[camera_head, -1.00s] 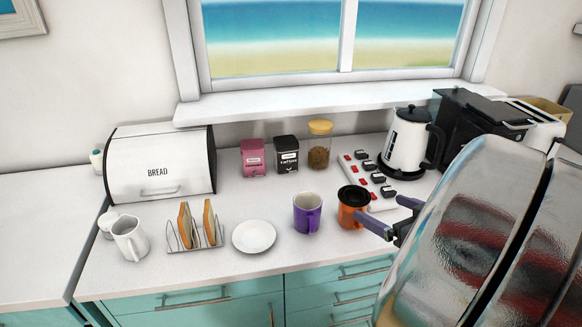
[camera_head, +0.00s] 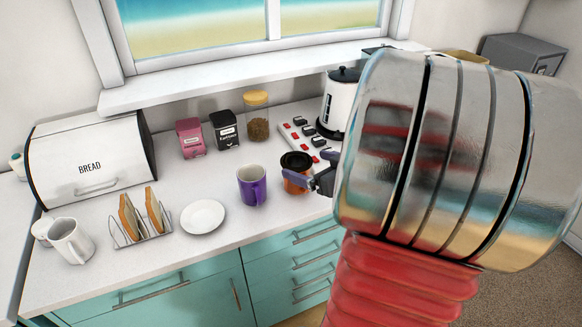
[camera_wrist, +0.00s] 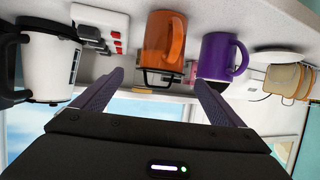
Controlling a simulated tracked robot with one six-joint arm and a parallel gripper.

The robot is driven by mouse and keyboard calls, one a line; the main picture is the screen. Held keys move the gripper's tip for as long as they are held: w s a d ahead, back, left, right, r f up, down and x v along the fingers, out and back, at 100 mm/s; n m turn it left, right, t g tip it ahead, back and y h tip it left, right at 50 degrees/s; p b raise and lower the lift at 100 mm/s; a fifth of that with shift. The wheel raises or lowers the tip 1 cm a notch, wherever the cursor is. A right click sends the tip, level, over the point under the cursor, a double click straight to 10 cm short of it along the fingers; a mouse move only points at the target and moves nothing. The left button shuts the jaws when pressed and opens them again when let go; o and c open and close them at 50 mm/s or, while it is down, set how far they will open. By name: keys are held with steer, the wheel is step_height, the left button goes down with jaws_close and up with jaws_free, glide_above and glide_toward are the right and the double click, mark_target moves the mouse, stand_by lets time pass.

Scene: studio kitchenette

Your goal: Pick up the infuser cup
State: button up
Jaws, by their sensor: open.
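The infuser cup (camera_head: 293,185) is an orange cup with a black top, standing on the counter to the right of a purple mug (camera_head: 252,186). In the wrist view, which is upside down, the orange cup (camera_wrist: 166,42) shows near the middle, with a dark wire-like part in front of it. My gripper (camera_head: 314,168) is open and empty beside the cup, and one finger covers part of it in the head view. In the wrist view my gripper's (camera_wrist: 158,80) fingers spread to either side of the cup, which appears beyond the tips. I cannot tell whether they touch.
A power strip (camera_head: 303,138) and a kettle (camera_head: 341,105) stand behind the cup. The purple mug is close on its left. A white plate (camera_head: 203,216), toast rack (camera_head: 130,240), canisters (camera_head: 225,128), glass jar (camera_head: 257,118) and bread box (camera_head: 85,165) stand farther left.

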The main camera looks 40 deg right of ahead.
mark_target(294, 159)
steer(key=shift+x, duration=0.95)
steer(key=shift+w, duration=0.1)
steer(key=shift+x, duration=2.55)
steer(key=shift+r, duration=0.1)
steer(key=shift+c, duration=0.2)
steer(key=c, duration=1.2)
steer(key=shift+r, duration=0.15)
step_height(294, 159, up, 10)
steer(key=shift+f, duration=0.1)
